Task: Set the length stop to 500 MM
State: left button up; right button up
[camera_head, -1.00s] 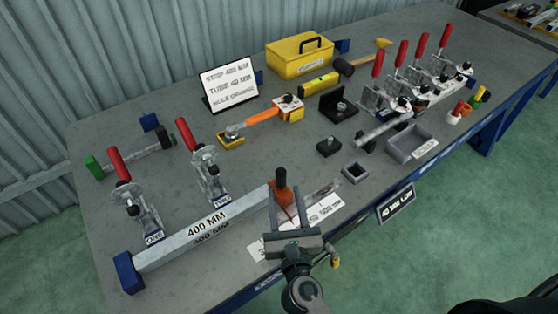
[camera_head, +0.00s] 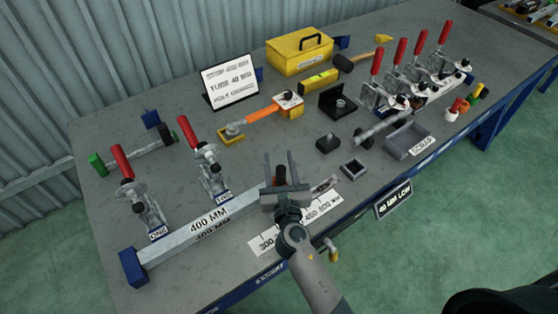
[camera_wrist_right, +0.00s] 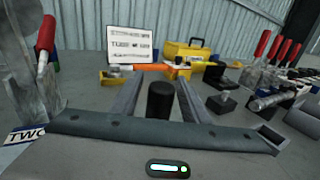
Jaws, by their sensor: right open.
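In the right wrist view the knob (camera_wrist_right: 160,100) is a black cylinder standing between the two fingers. My right gripper (camera_head: 280,158) is open, one finger on each side of the knob, with no visible grip on it. My left gripper is not in view.
Two red-handled clamps (camera_head: 212,172) stand behind the tube on the left. A sign (camera_head: 230,82) and a yellow toolbox (camera_head: 300,52) stand at the back.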

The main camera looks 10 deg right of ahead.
grip_shut()
jog(key=w+d, duration=0.1)
jog(key=d, duration=0.2)
jog(key=w+d+p, duration=0.1)
jog(key=d, duration=0.2)
jog(key=w+d+p, duration=0.1)
jog(key=d, duration=0.2)
jog(key=shift+w+d, duration=0.25)
jog(key=shift+w, duration=0.15)
jog(key=shift+r, duration=0.1)
jog(key=shift+c, duration=1.6)
grip_release()
jog(key=o, duration=0.3)
jog(key=shift+d, duration=0.1)
